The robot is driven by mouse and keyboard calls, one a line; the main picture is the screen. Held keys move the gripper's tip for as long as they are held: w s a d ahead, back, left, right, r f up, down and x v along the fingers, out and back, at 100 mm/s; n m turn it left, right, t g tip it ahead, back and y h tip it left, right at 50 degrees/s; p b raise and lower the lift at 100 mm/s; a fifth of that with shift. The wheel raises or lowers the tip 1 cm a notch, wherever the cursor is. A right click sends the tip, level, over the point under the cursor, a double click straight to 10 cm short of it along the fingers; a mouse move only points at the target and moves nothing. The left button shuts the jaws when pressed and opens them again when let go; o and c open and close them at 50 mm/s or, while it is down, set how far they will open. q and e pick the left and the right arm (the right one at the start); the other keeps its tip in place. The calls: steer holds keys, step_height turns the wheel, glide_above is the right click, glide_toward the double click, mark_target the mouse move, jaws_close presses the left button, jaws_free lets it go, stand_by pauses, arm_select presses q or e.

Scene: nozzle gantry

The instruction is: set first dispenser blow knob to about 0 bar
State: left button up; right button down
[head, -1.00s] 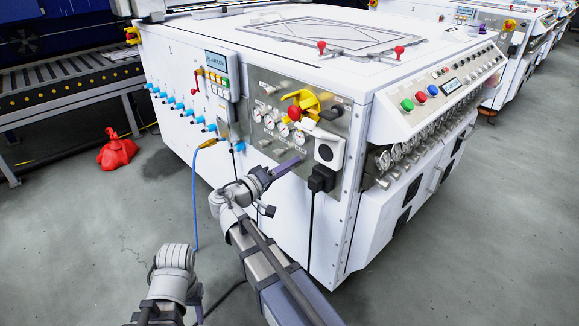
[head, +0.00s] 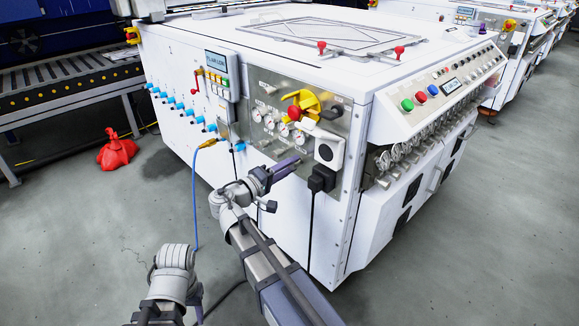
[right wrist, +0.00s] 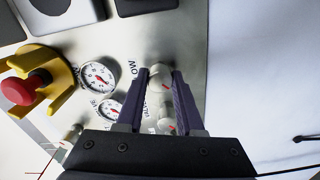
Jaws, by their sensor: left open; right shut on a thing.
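My right gripper (head: 298,160) is at the steel front panel (head: 262,88), low beneath its row of gauges. In the right wrist view, the right gripper's dark fingers (right wrist: 165,75) stand on both sides of a small pale round knob (right wrist: 160,73) and are shut on it. Part of a label shows beside the knob, upside down.
A red stop button (right wrist: 28,90) on a yellow guard sits left of the gauges. A black plug (head: 320,180) with a hanging cable is right of my right gripper. A blue hose (head: 195,200) hangs left.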

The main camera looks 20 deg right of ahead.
steer(key=c, duration=0.5)
jaws_free()
steer(key=shift+c, duration=0.2)
steer(key=v, duration=0.7)
steer(key=shift+a, duration=0.4)
steer(key=shift+s, duration=0.1)
